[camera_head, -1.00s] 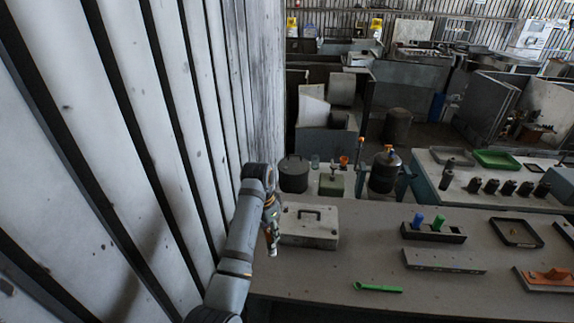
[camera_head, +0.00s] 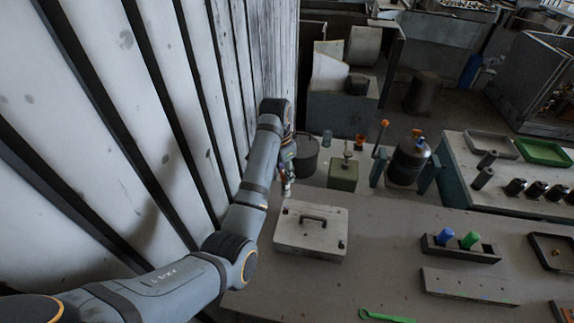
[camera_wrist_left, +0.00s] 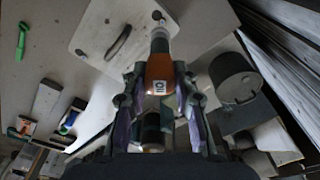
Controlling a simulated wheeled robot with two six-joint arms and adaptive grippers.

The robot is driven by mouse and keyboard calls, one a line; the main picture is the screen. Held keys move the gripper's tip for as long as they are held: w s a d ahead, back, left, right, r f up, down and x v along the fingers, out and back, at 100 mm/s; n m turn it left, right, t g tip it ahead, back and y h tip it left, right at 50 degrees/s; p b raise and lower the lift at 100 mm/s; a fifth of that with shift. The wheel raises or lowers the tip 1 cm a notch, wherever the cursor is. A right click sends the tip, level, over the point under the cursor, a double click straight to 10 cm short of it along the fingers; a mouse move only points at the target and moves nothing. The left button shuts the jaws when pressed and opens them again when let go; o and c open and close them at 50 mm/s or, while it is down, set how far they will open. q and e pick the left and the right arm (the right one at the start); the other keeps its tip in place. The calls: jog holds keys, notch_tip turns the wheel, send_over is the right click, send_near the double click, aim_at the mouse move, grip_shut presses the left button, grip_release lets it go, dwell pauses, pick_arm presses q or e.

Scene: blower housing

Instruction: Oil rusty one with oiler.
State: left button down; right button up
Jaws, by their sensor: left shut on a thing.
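My left gripper (camera_head: 287,178) is beside the corrugated wall, above the back left of the bench. In the head view the oiler is mostly hidden by the arm. Several dark cylinders (camera_head: 515,187) stand on the right-hand table; I cannot tell from here which one is rusty. My right gripper is out of view.
A pale box with a handle (camera_head: 312,240) lies close by on the bench. A block with blue and green pieces (camera_head: 460,249) is farther right.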

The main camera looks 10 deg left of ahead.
pick_arm(q)
jog(key=shift+d+f, duration=0.1)
jog(key=shift+f, duration=0.85)
jog(key=shift+w+f, duration=0.3)
jog(key=shift+f, duration=0.4)
jog(key=shift+w+f, duration=0.15)
jog(key=shift+f, duration=0.4)
jog(key=shift+w+f, duration=0.15)
jog(key=shift+f, duration=0.4)
jog(key=shift+s, duration=0.2)
jog(key=shift+f, duration=0.4)
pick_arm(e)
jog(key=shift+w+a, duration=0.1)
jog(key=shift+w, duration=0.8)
